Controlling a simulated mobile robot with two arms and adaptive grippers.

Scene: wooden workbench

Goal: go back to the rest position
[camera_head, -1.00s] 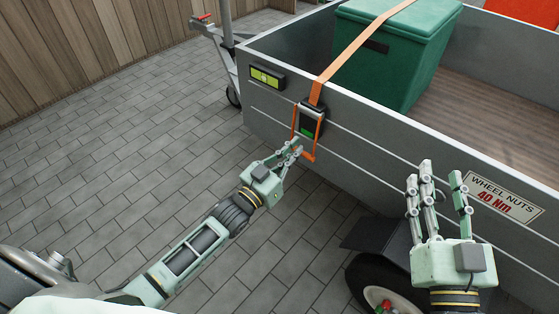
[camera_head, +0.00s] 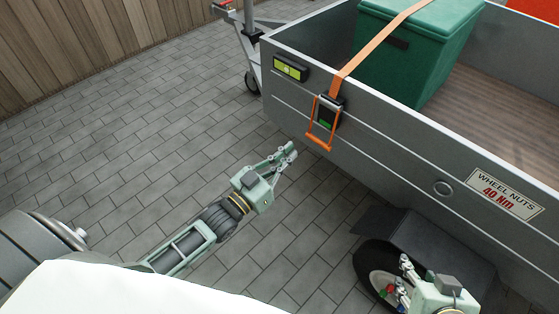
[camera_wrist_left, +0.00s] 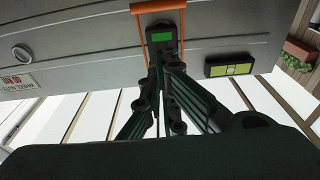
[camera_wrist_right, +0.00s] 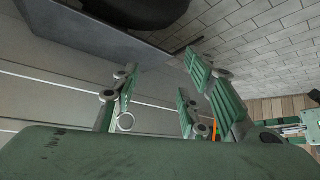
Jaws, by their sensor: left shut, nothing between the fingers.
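My left gripper (camera_head: 290,150) is over the paving, a little left of the trailer's side wall, with its fingers together and nothing between them. In the left wrist view its fingertips (camera_wrist_left: 165,58) meet in front of the strap's buckle. My right gripper (camera_head: 408,274) is at the lower right, in front of the trailer wheel, partly cut off by the picture edge. In the right wrist view its fingers (camera_wrist_right: 160,72) stand apart with nothing between them. The orange strap (camera_head: 372,45) runs over the green box to the buckle (camera_head: 326,112), whose orange handle (camera_head: 319,142) hangs free of both grippers.
The grey trailer (camera_head: 390,150) fills the right side, carrying the green box (camera_head: 420,50). Its wheel (camera_head: 372,262) and mudguard (camera_head: 440,240) are close to my right gripper. A jockey wheel stand (camera_head: 250,50) is at the back. Paving (camera_head: 120,150) at left is open.

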